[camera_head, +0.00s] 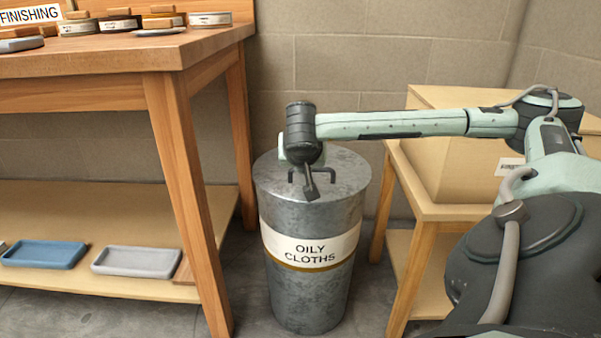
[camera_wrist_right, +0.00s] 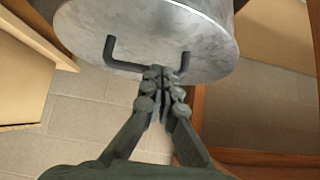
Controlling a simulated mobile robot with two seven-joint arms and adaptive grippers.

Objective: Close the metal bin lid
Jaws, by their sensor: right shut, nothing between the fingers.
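The grey metal bin (camera_head: 312,290), labelled "OILY CLOTHS", stands upright on the floor. Its round lid (camera_head: 345,173) lies across the top in the head view, and I see no gap at the rim from there. The lid (camera_wrist_right: 150,25) also shows in the right wrist view, with a dark bent handle (camera_wrist_right: 112,48). My right gripper (camera_head: 310,195) points down over the lid beside the handle. In the right wrist view my right gripper (camera_wrist_right: 158,73) is shut and empty, its fingertips overlapping the handle bar; contact is unclear. My left gripper is not in view.
A wooden workbench (camera_head: 110,62) with tins and brushes stands left of the bin; its lower shelf (camera_head: 110,200) holds trays. A wooden stand (camera_head: 400,200) with a cardboard box (camera_head: 450,165) is close on the right. A block wall (camera_head: 330,60) is behind.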

